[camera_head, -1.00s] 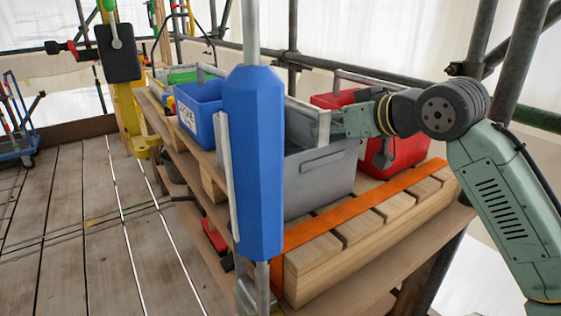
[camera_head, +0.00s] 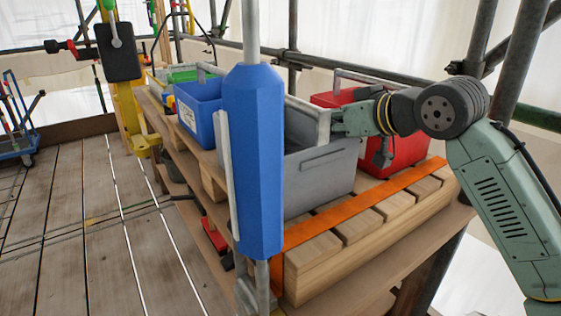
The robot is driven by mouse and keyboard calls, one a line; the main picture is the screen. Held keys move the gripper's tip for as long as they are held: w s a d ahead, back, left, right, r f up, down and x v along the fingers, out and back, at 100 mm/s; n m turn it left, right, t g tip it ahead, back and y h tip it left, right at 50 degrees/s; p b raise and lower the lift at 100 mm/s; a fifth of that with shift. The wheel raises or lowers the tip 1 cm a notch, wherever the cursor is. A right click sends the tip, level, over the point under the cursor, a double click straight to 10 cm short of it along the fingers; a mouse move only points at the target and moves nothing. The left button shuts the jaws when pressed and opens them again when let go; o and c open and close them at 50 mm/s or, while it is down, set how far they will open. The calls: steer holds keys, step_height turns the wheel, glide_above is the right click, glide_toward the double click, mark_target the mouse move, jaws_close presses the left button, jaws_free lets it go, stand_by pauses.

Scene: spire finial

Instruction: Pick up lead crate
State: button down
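The grey crate (camera_head: 322,172), probably the lead crate, sits on wooden slats on the shelf. The blue post in front hides its left part. My gripper (camera_head: 338,123) comes in from the right at the crate's upper right end, at about rim height. Its fingertips are hidden or too small to make out, so I cannot tell whether they touch or grip the crate.
A red toolbox (camera_head: 408,150) stands close behind my wrist. A blue crate (camera_head: 197,108) and a green one (camera_head: 184,76) stand farther left. An orange strip (camera_head: 350,205) crosses the slats. A blue-padded post (camera_head: 252,160) stands in front.

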steer(key=shift+r, duration=0.1)
stand_by(0.6)
step_height(320, 180, up, 8)
steer(key=shift+r, duration=0.25)
steer(key=shift+r+p, duration=0.3)
steer(key=shift+r, duration=0.45)
